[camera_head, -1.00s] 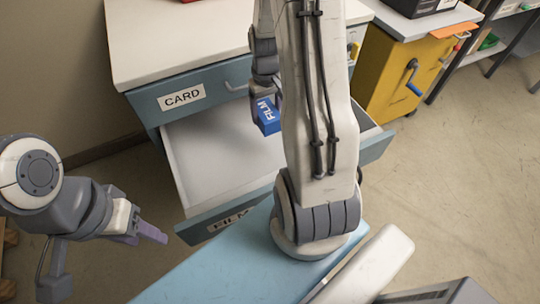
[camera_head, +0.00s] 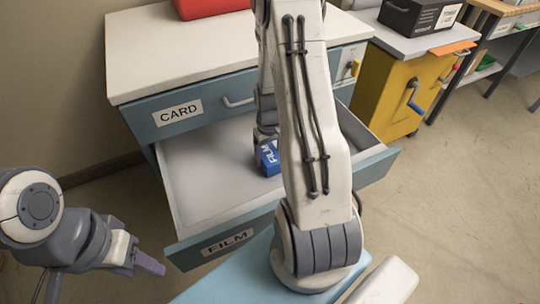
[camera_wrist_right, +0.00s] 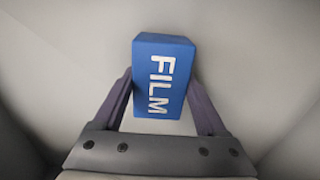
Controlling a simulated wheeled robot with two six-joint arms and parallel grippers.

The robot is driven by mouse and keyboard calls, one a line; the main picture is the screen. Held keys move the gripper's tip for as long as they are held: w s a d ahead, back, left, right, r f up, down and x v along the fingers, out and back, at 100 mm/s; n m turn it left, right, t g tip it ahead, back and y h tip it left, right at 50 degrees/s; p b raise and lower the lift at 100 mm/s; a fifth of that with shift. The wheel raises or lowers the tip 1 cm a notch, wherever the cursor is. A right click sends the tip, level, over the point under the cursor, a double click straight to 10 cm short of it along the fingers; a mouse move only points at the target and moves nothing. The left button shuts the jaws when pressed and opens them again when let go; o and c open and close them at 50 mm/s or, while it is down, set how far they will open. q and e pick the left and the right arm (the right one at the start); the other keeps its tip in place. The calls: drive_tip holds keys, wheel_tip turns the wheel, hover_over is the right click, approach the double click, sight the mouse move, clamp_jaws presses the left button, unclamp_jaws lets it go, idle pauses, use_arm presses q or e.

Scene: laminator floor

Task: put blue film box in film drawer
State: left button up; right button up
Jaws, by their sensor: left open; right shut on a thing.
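The blue film box (camera_head: 268,158), marked FILM, is inside the open film drawer (camera_head: 205,185), low near the drawer's middle. The drawer's front carries a FILM label. In the right wrist view the blue film box (camera_wrist_right: 164,78) sits between the two fingers of my right gripper (camera_wrist_right: 163,105), which is shut on it. I cannot tell whether the box touches the drawer floor. My right arm hides part of the drawer's right side. My left gripper (camera_head: 150,264) is open and empty, outside the drawer at the lower left.
The CARD drawer (camera_head: 195,108) above is closed, with the white cabinet top (camera_head: 165,55) over it. A red object (camera_head: 210,8) lies on that top. A yellow cabinet (camera_head: 390,85) with a crank and a dark box (camera_head: 420,14) stand to the right. The drawer's left part is empty.

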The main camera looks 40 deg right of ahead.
drive_tip(key=o, duration=1.6)
drive_tip(key=shift+c, duration=0.2)
